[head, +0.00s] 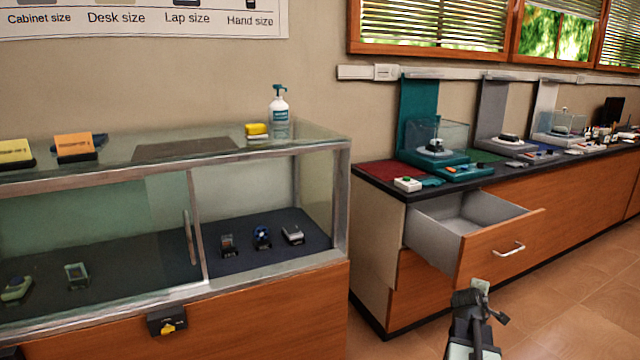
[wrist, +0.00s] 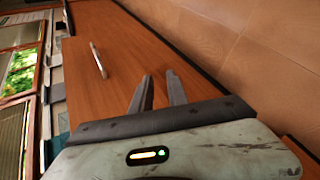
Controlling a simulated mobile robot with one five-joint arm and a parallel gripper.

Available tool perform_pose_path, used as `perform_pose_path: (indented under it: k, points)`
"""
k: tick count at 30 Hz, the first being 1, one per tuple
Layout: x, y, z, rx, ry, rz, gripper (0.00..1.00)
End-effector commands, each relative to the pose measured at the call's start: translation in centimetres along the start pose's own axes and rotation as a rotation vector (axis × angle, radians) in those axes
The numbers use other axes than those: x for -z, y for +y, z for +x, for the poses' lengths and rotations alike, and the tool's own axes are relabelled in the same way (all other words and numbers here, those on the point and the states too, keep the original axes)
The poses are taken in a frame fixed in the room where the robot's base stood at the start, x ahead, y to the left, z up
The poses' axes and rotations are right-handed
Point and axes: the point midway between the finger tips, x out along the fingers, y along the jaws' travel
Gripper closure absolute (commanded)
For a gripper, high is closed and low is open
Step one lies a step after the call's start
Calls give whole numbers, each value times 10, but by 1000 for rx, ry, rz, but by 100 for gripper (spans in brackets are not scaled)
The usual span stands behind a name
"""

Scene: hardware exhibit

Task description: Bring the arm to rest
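My gripper (head: 480,292) is in front of the open drawer (head: 478,245), low and to the right of the glass case in the head view. In the wrist view my gripper (wrist: 158,78) has its two dark fingers apart with nothing between them. The drawer front with its metal handle (wrist: 98,60) lies beyond the fingers, and the handle is apart from them. The handle (head: 508,249) also shows in the head view. The drawer is pulled out and its visible inside looks empty.
A glass display case (head: 170,225) with small devices stands at the left. A long counter (head: 545,160) with stands and devices runs along the wall to the right. The tiled floor (head: 580,305) is clear at the lower right.

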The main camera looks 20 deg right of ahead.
Motion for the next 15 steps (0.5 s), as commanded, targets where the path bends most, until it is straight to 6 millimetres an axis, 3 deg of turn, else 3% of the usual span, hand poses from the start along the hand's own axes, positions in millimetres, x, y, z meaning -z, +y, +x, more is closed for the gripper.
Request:
perform_pose_path:
  k: [5,9,12,15]
  points:
    - [91,-62,-40,206,58,208,80]
    - [172,-132,-101,447,59,388,80]
    - [214,-180,-150,610,20,481,80]
    - [242,-219,-197,741,-36,539,80]
